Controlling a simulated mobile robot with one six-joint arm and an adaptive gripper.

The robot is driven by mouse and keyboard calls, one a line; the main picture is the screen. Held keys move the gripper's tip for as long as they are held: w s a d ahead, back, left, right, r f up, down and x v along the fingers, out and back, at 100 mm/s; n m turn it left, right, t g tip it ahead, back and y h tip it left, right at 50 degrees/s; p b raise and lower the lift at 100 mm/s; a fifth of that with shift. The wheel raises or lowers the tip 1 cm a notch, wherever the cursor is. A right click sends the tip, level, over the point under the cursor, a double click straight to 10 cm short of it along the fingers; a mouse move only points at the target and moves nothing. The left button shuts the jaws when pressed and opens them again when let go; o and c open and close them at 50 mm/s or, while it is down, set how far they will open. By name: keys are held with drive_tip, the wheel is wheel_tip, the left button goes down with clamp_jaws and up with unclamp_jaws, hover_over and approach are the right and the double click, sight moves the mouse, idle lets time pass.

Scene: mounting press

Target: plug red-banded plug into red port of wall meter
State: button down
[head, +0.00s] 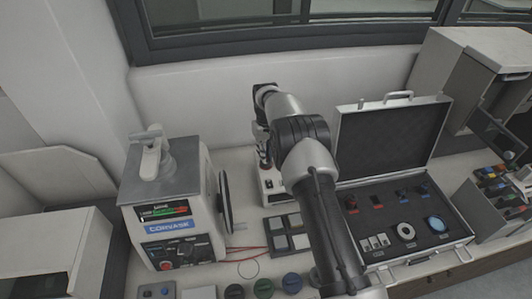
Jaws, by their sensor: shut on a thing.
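My arm reaches up from the bottom centre towards the back wall. My gripper (264,157) points down behind my own arm, largely hidden, above a small white box. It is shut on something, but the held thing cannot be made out. I cannot identify a wall meter or a red port; my arm covers part of the back of the bench. The red-banded plug is not clearly visible. Small red-marked pieces or slots (377,201) show in the open case, too small to identify.
A white press-like machine (165,190) stands left of my gripper. The small white box (272,187) is under it. The open silver case (400,257) with dark foam is at right. Flat square trays (279,242), dark round caps (263,288) and thin red wires (245,250) lie in front.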

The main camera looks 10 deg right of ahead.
drive_tip(key=shift+f, duration=0.3)
drive_tip(key=c, duration=1.5)
unclamp_jaws()
drive_tip(key=shift+o, duration=0.4)
drive_tip(key=o, duration=0.5)
drive_tip(key=shift+r, duration=0.1)
drive_tip(key=shift+r+p, duration=1.6)
drive_tip(key=shift+r, duration=2.1)
